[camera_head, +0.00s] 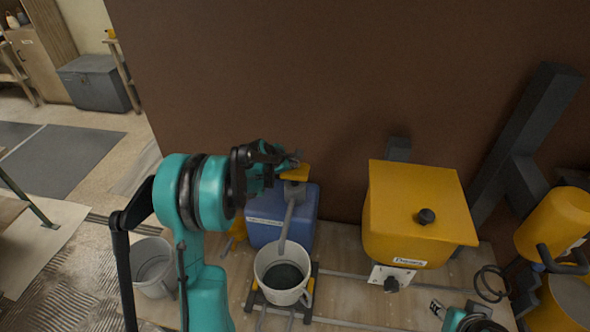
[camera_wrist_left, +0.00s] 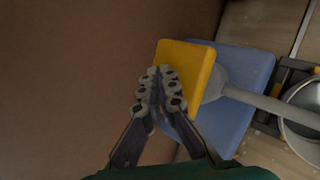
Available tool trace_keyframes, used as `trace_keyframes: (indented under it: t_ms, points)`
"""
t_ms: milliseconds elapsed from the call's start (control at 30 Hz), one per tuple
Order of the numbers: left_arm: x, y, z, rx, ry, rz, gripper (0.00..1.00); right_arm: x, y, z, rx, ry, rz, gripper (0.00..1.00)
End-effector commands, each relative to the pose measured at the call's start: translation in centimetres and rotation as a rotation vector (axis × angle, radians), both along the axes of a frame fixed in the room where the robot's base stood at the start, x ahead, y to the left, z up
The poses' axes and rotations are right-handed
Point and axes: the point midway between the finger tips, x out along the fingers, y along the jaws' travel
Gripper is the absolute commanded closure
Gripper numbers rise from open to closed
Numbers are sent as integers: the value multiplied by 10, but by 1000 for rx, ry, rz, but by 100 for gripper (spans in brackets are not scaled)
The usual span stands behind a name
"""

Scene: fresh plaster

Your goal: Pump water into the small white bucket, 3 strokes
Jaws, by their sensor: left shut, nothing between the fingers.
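A blue container (camera_head: 265,228) stands on the wooden bench with a yellow pump head (camera_head: 295,174) on top. A grey spout (camera_head: 287,222) slopes from the pump down over a small white bucket (camera_head: 262,267), whose inside looks dark; I cannot tell the water level. My left gripper (camera_head: 292,161) is shut and empty at the pump head. In the left wrist view its closed fingertips (camera_wrist_left: 159,88) overlap the left part of the yellow head (camera_wrist_left: 188,62); I cannot tell whether they touch. Part of my right arm (camera_head: 455,319) shows at the bottom right; its jaw state is unclear.
A yellow bin (camera_head: 415,210) with a black knob stands right of the pump. Another pale bucket (camera_head: 153,268) is at the left, partly behind my left arm. Yellow equipment (camera_head: 553,225) and dark beams stand at the far right. A brown wall (camera_head: 300,80) is close behind.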

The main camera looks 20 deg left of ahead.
Motion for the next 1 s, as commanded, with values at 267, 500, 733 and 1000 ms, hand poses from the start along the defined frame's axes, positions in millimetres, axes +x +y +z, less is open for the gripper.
trace_keyframes:
  t_ms: [267, 500, 733, 1000]
  points:
    - [0, 0, -4, 0, 0, 0, 100, 0, 0, -3, 0, 0, 0, 60]
    - [0, 0, -7, 0, 0, 0, 100, 0, 0, -6, 0, 0, 0, 60]
    - [0, 0, -10, 0, 0, 0, 100, 0, 0, -8, 0, 0, 0, 60]
    - [0, 0, -13, 1, 1, 1, 100, 0, 0, -11, 0, 0, 0, 60]
